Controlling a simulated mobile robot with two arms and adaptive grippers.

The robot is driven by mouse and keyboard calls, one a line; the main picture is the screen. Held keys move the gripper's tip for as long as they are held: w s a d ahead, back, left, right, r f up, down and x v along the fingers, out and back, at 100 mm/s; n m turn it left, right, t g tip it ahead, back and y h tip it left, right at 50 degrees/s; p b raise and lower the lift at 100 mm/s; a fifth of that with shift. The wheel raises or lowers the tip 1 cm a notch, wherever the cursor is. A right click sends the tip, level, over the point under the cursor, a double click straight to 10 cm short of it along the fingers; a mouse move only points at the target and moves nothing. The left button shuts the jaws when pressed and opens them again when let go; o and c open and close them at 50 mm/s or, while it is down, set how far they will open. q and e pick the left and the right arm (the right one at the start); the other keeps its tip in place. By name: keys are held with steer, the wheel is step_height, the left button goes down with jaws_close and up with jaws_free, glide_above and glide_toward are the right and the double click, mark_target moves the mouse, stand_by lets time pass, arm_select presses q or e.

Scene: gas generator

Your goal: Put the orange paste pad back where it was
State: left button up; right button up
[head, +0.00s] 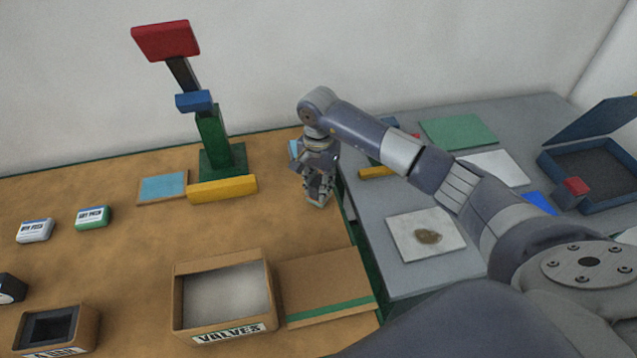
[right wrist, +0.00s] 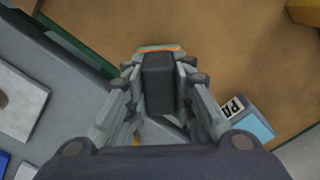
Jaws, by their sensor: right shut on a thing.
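My right gripper (head: 318,200) points down over the right part of the brown table, near its edge with the grey table. In the right wrist view its fingers (right wrist: 160,60) are shut on a thin pad (right wrist: 160,48) with an orange edge, mostly hidden by the fingers and a dark block. In the head view the pad cannot be made out. A box labelled "PA..." (right wrist: 245,115) with a light blue top stands beside the gripper; the rest of its label is hidden. My left gripper is not in view.
White (head: 35,230) and green (head: 93,217) labelled pads lie at the left. An open VALVES box (head: 222,335) stands in front. A green post with blue and red parts (head: 212,135) stands behind a yellow bar (head: 222,188). The grey table (head: 405,278) holds plates and a blue case.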

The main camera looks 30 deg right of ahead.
steer(key=shift+w+f, duration=0.1)
steer(key=shift+f, duration=0.35)
steer(key=shift+f, duration=0.1)
steer(key=o, duration=0.5)
steer(key=shift+f, duration=0.1)
steer(key=o, duration=0.4)
steer(key=shift+o, duration=0.2)
